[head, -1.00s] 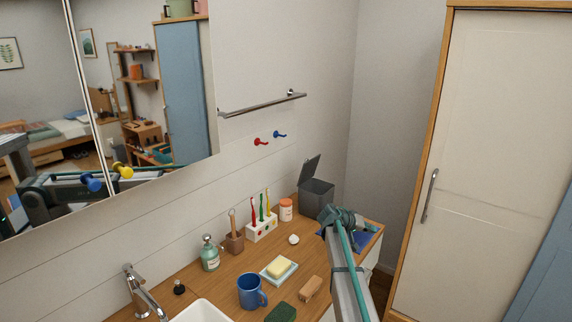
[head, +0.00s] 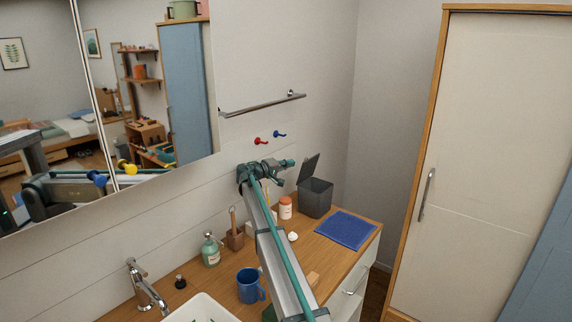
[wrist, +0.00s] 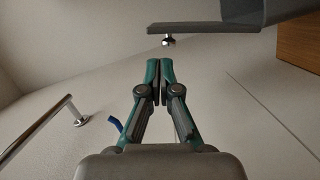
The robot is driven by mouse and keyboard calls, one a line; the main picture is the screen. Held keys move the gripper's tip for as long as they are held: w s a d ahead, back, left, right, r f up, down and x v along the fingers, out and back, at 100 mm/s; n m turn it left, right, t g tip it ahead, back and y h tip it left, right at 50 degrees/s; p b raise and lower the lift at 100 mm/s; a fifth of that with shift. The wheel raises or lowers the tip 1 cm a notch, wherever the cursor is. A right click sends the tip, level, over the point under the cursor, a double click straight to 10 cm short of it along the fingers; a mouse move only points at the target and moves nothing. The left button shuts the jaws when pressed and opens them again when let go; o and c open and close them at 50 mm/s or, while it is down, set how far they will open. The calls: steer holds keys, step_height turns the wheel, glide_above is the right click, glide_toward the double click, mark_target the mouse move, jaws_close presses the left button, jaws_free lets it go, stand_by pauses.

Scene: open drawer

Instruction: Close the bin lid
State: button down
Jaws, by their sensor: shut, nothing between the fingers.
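The small grey bin (head: 315,199) stands at the back of the wooden counter, near the wall. Its lid (head: 309,167) is open and tilted up and back. In the wrist view the lid (wrist: 205,28) is a dark slab near the top edge, with a small silver knob (wrist: 168,42) on it. Part of the bin body (wrist: 265,10) shows beside it. My gripper (head: 290,162) is just left of the raised lid, above the counter. In the wrist view its fingers (wrist: 160,78) are together and empty, pointing toward the knob with a small gap.
A towel bar (head: 262,104), a red hook (head: 261,141) and a blue hook (head: 280,134) are on the wall nearby. An orange-and-white jar (head: 286,208) stands left of the bin. A blue cloth (head: 345,230) lies in front of it. A blue mug (head: 249,286) is nearer.

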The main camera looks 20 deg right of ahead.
mark_target(305, 163)
steer(key=p+x, duration=0.2)
steer(key=x, duration=0.5)
steer(key=shift+d+p, duration=0.2)
steer(key=shift+p, duration=0.1)
steer(key=shift+s+f+b, duration=0.1)
steer(key=shift+b, duration=0.4)
steer(key=b, duration=0.1)
steer(key=s+m+b, duration=0.1)
steer(key=b, duration=0.1)
steer(key=shift+d+f, duration=0.35)
steer(key=m+b, duration=0.1)
steer(key=b, duration=0.1)
steer(key=s+d+m+b, duration=0.1)
steer(key=b, duration=0.1)
steer(key=s+f+b, duration=0.1)
steer(key=b, duration=0.2)
steer(key=shift+s+d+m+y, duration=0.25)
steer(key=shift+d+m+y, duration=0.05)
steer(key=shift+m+y, duration=0.1)
steer(key=s+d+f+m+t+y+b, duration=0.2)
steer(key=s+f+m+b, duration=0.3)
steer(key=b, duration=1.3)
step_height(305, 163, down, 3)
steer(key=d+m, duration=0.1)
steer(key=m, duration=0.1)
steer(key=shift+d+r+m, duration=0.2)
steer(key=shift+m, duration=0.1)
steer(key=shift+s+f, duration=0.1)
steer(key=shift+s, duration=0.1)
